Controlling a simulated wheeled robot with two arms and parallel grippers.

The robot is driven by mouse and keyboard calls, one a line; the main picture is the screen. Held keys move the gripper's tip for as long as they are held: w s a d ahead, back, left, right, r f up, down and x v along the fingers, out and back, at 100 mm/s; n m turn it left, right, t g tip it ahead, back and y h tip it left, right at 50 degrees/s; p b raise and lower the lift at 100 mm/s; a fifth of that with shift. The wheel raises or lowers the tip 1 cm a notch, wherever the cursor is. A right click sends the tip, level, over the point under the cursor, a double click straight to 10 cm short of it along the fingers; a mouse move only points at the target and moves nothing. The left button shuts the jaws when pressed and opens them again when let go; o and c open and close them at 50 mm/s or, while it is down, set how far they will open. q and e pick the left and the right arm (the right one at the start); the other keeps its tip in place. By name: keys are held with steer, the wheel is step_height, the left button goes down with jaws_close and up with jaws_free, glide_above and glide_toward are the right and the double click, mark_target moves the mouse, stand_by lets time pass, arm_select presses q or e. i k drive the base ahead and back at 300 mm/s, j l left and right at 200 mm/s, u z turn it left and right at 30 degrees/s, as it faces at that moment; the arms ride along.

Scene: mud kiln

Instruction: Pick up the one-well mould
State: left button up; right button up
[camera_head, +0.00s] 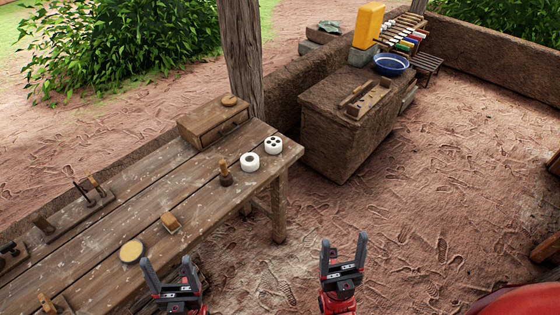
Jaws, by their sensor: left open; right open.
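The one-well mould (250,162) is a small white round block with a single dark well in its top. It sits upright on the wooden table (190,197) near its right end. A similar white mould with several wells (273,145) stands just behind it to the right, close to the table's edge. My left gripper (166,263) is open and empty by the table's front edge, to the lower left of the one-well mould. My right gripper (343,241) is open and empty over the ground right of the table, to the lower right of the mould. Neither touches a mould.
A wooden stamp (226,176) stands just left of the one-well mould. A wooden box (212,122) is behind it. A small wooden block (170,222) and a round yellowish-topped item (132,250) lie further left. A mud block (345,125) with a blue bowl (391,64) stands beyond.

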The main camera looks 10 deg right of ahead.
mark_target(250, 162)
steer(key=i+l+u, duration=0.15)
steer(key=i+u, duration=0.2)
steer(key=i+l+u, duration=0.2)
steer(key=u, duration=0.15)
